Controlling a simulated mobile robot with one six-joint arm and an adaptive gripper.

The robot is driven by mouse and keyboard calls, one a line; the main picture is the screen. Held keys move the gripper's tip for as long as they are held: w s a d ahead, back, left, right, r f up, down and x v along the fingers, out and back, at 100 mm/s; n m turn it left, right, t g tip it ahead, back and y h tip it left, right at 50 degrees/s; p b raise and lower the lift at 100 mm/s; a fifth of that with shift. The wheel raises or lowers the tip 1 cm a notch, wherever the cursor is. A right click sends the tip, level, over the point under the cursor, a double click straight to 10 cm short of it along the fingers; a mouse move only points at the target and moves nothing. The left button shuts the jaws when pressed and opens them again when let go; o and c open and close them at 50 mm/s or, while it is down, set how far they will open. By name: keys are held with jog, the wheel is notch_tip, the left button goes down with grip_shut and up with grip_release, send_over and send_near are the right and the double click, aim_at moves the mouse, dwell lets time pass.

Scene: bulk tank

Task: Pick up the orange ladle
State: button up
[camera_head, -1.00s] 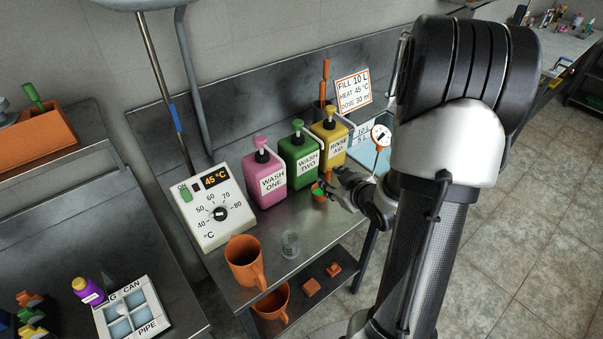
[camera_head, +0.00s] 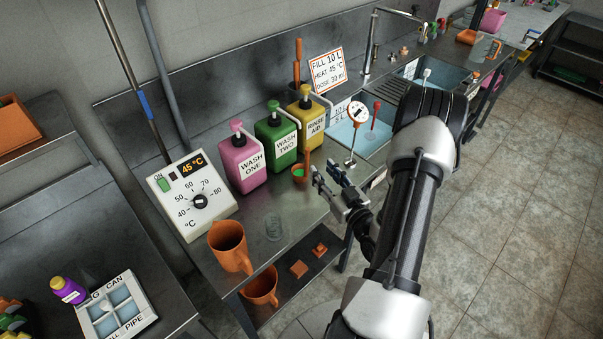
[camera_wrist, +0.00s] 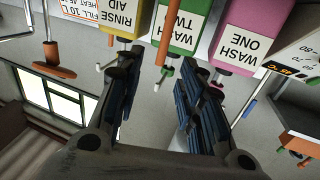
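The orange ladle (camera_head: 299,174) stands on the steel counter in front of the green WASH TWO bottle, its small cup low and its handle upright. There is green inside the cup. My gripper (camera_head: 323,175) is just to the right of the ladle, apart from it in the head view. In the wrist view my gripper (camera_wrist: 160,65) is open, with dark blue finger pads. The ladle's orange handle (camera_wrist: 170,50) shows beyond and between the fingertips there, and its cup is not clearly seen. Nothing is held.
Pink WASH ONE (camera_head: 242,165), green WASH TWO (camera_head: 276,138) and yellow RINSE AID (camera_head: 308,121) bottles stand behind the ladle. A dial thermometer (camera_head: 358,113) rises at the sink's edge. A clear beaker (camera_head: 273,227) and an orange jug (camera_head: 229,248) stand nearer the front.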

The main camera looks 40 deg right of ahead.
aim_at(308, 156)
jog(key=w, duration=0.3)
jog(key=w+b, duration=0.1)
jog(key=w, duration=0.1)
jog(key=w+d, duration=0.1)
jog(key=w, duration=0.2)
jog(key=shift+w+d+f, duration=0.1)
jog(key=shift+w+f, duration=0.1)
jog(key=shift+w, duration=0.15)
jog(key=shift+w+d, duration=0.15)
jog(key=shift+w, duration=0.35)
jog(key=shift+c, duration=0.5)
grip_shut()
